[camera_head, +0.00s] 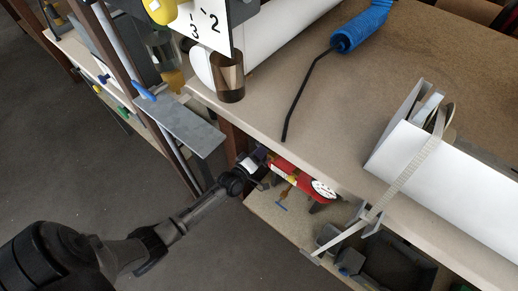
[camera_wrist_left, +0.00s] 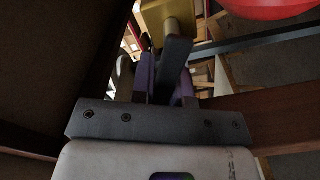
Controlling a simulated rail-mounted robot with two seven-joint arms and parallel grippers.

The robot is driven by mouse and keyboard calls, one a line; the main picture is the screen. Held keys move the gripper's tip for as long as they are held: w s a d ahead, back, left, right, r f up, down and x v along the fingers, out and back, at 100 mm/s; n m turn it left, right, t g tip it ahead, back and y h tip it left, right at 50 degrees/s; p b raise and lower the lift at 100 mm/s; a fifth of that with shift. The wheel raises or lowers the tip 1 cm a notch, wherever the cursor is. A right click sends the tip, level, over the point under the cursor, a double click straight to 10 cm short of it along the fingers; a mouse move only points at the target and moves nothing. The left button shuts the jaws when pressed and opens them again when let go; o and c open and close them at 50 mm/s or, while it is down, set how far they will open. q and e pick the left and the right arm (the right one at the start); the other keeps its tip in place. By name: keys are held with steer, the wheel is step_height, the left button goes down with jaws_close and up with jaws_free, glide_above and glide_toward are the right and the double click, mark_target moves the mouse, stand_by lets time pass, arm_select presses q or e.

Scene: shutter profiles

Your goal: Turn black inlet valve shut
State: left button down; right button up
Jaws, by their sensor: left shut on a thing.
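My left gripper (camera_head: 258,164) reaches under the edge of the workbench, beside a red device with a white dial (camera_head: 300,180). In the left wrist view, the gripper (camera_wrist_left: 163,85) is shut on a dark lever-like handle, which looks like the black inlet valve (camera_wrist_left: 173,62). The handle stands between the purple-tinted fingers, with a yellowish body (camera_wrist_left: 168,18) just beyond it. A red rounded part (camera_wrist_left: 265,7) shows at the top right there. In the head view the gripper hides the valve, so its angle is unclear. My right gripper is out of view.
The workbench top (camera_head: 290,150) overhangs the lower shelf (camera_head: 268,212). Dark bins (camera_head: 395,265) sit lower right. The floor at left is clear.

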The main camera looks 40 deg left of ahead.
mark_target(266, 163)
arm_select(q)
steer(key=shift+w+d+r+m+p, duration=0.1)
steer(key=shift+d+r+m+p, duration=0.45)
steer(key=shift+m+p, duration=1.2)
steer(key=shift+s+d+r+m+p, duration=0.15)
steer(key=shift+d+m+p, duration=0.7)
steer(key=shift+m, duration=1.55)
steer(key=shift+w+d+r+m+p, duration=0.15)
steer(key=shift+d+r+m+p, duration=0.35)
steer(key=shift+m+p, duration=1.3)
steer(key=shift+f+m, duration=0.1)
steer(key=shift+m, duration=0.25)
steer(key=c, duration=1.1)
jaws_free()
steer(key=shift+s+d, duration=0.1)
steer(key=shift+s, duration=0.45)
steer(key=s+p, duration=0.1)
steer(key=s, duration=0.3)
steer(key=s+p, duration=0.1)
steer(key=s, duration=0.3)
steer(key=s+p, duration=0.1)
steer(key=s, duration=0.3)
steer(key=shift+s+d, duration=0.3)
steer(key=shift+s, duration=0.05)
